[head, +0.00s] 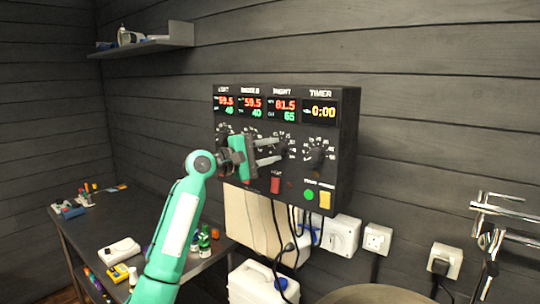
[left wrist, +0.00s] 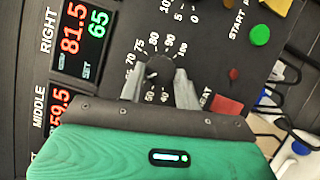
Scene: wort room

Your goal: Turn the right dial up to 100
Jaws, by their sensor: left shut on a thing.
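The black control panel (head: 347,140) hangs on the wall. Its right dial (left wrist: 160,67) is a dark knob with a printed scale around it, up to 100. My left gripper (head: 281,149) reaches the panel from the left, with its two grey fingers on either side of this dial. In the left wrist view the gripper (left wrist: 159,84) is shut on the knob. The right display (left wrist: 82,38) reads 81.5 in red and 65 in green. The fingers partly hide the knob and scale. My right gripper is not in view.
The timer dial (head: 317,157) is right of my gripper. Below are a red heat switch (head: 275,185), a green button (head: 308,195) and a yellow one (head: 325,200). Cables hang beneath the panel. A dark table (head: 95,235) with small items is at left.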

